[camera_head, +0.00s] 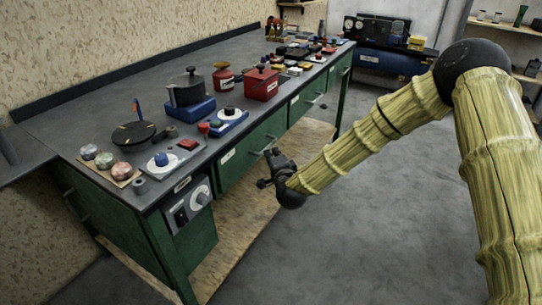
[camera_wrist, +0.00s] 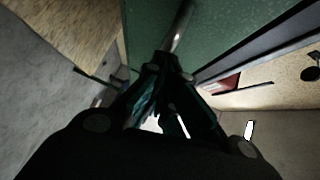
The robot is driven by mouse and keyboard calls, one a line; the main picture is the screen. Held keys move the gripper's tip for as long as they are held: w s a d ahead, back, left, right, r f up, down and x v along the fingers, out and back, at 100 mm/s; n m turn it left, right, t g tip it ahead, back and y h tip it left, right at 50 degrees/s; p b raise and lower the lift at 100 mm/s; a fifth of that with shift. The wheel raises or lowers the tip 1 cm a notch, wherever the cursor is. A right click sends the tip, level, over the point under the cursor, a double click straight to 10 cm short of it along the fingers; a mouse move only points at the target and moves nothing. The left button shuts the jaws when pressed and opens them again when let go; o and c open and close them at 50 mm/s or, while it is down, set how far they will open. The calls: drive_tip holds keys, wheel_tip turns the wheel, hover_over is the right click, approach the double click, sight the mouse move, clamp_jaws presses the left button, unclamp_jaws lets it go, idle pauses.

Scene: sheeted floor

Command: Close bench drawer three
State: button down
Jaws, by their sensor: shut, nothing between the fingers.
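The bench (camera_head: 120,105) has a row of green drawer fronts along its right side. The nearest wide drawer front (camera_head: 240,166) has a pale label, too small to read, and a metal bar handle (camera_head: 272,139). My gripper (camera_head: 266,168) is shut and empty, just in front of this drawer front and below its handle. In the wrist view my gripper's fingertips (camera_wrist: 168,66) are together close to a metal bar handle (camera_wrist: 181,24) on a green front (camera_wrist: 225,35). Whether they touch it is unclear. I cannot tell which drawer is three or how far any stands out.
Further drawer fronts (camera_head: 304,100) run toward the back. A control box with a white dial (camera_head: 199,196) hangs under the near bench corner. A blue machine (camera_head: 390,60) is at the back. Grey floor (camera_head: 350,230) is clear.

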drive_tip(key=shift+a+r, duration=0.15)
drive_tip(key=w+d+v, duration=0.1)
drive_tip(key=d+v, duration=0.2)
drive_tip(key=v, duration=1)
drive_tip(key=s+d+f+n+g, duration=0.1)
drive_tip(key=s+f+n+g, duration=0.2)
drive_tip(key=s+f, duration=0.45)
drive_tip(key=s+d+f+n+g, duration=0.1)
drive_tip(key=s+f+n+g, duration=0.3)
drive_tip(key=f, duration=0.7)
drive_tip(key=s+d+f+n+g+h, duration=0.1)
drive_tip(key=s+d+f+g, duration=0.15)
drive_tip(key=s+f, duration=0.45)
drive_tip(key=s+d+f+n+g+h, duration=0.1)
drive_tip(key=s+d+f, duration=0.3)
drive_tip(key=s, duration=0.5)
drive_tip(key=s+d+f+n+g+h, duration=0.1)
drive_tip(key=s+d+f+n+g, duration=0.15)
drive_tip(key=s+d, duration=0.4)
drive_tip(key=s+d+f+n+g+h, duration=0.1)
drive_tip(key=s+d+f+g, duration=0.15)
drive_tip(key=s, duration=0.75)
wheel_tip(320, 180, up, 13)
drive_tip(key=p, duration=1.3)
drive_tip(key=shift+s+d+r, duration=0.2)
drive_tip(key=shift+s+d, duration=0.2)
drive_tip(key=shift+d, duration=0.05)
